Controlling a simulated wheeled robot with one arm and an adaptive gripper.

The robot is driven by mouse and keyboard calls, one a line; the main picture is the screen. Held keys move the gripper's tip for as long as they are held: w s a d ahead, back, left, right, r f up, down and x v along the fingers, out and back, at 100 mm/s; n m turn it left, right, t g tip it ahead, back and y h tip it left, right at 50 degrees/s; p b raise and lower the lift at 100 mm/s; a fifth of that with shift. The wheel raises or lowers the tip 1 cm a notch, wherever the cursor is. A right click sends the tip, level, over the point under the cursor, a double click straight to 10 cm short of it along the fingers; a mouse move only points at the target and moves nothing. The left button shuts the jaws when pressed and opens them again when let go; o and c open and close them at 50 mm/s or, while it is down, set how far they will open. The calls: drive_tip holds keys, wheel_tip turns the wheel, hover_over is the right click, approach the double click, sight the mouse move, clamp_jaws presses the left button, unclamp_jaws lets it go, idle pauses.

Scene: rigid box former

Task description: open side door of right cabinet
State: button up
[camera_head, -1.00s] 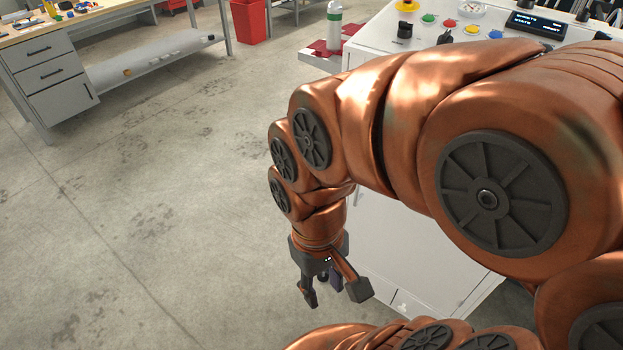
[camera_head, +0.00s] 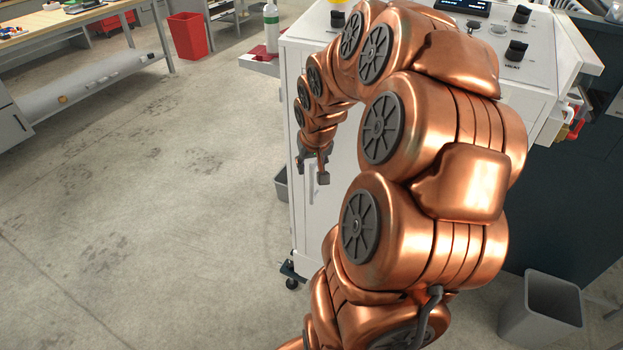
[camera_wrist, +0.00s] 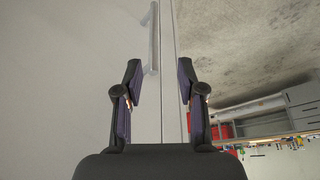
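The white cabinet (camera_head: 335,205) stands on casters at the centre right in the head view, partly hidden behind my arm. Its door carries a slim upright handle (camera_head: 311,191), just below my gripper (camera_head: 311,175). In the wrist view the pale door face (camera_wrist: 70,80) fills the left side, with the metal bar handle (camera_wrist: 153,38) near its edge. My gripper (camera_wrist: 160,76) is open and empty there, with its fingers apart. The handle lies beyond the left fingertip, and I see no grip on it. The door looks shut.
Controls sit on the cabinet top, and a green-and-white bottle (camera_head: 271,28) stands on its side shelf. A grey bin (camera_head: 540,312) is at the lower right. A red bin (camera_head: 188,36) stands farther back. The floor on the left is clear.

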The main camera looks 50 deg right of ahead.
sight(312, 173)
drive_tip(key=shift+w+d+f, duration=0.1)
drive_tip(key=shift+d+f, duration=0.15)
drive_tip(key=shift+d, duration=0.4)
drive_tip(key=shift+p+x, duration=0.85)
drive_tip(key=shift+x, duration=2.9)
clamp_jaws()
